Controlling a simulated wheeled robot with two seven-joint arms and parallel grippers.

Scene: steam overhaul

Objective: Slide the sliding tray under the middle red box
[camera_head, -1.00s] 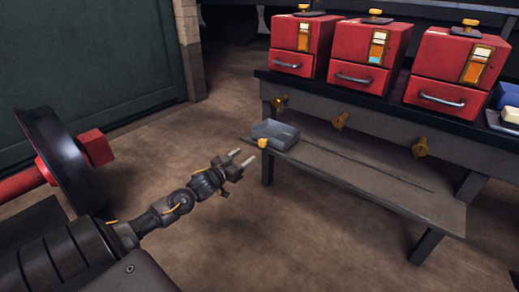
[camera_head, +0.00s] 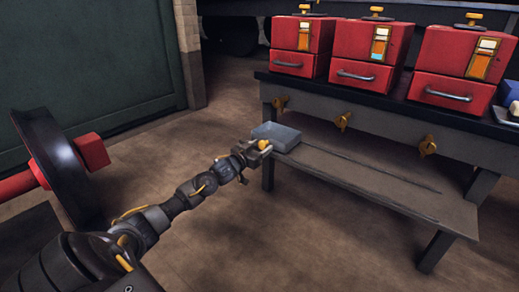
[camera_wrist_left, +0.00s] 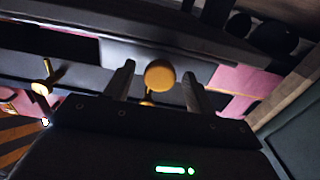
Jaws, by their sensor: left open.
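The grey sliding tray (camera_head: 284,133) sits at the left end of the low shelf, with a round brass knob (camera_head: 263,146) on its near side. My left gripper (camera_head: 259,149) is at the knob. In the left wrist view the knob (camera_wrist_left: 160,75) shows between the two open finger tips (camera_wrist_left: 160,82), with gaps on both sides. The middle red box (camera_head: 368,49) stands on the bench top to the right of the tray, with a drawer handle and a brass top knob. My right gripper is not in view.
A dark slot (camera_head: 370,172) runs along the low shelf (camera_head: 385,195) to the right, and the shelf there is clear. Red boxes stand left (camera_head: 301,42) and right (camera_head: 460,55) of the middle one. Brass fittings (camera_head: 343,121) hang on the bench's front. A dark wheel (camera_head: 62,165) stands at left.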

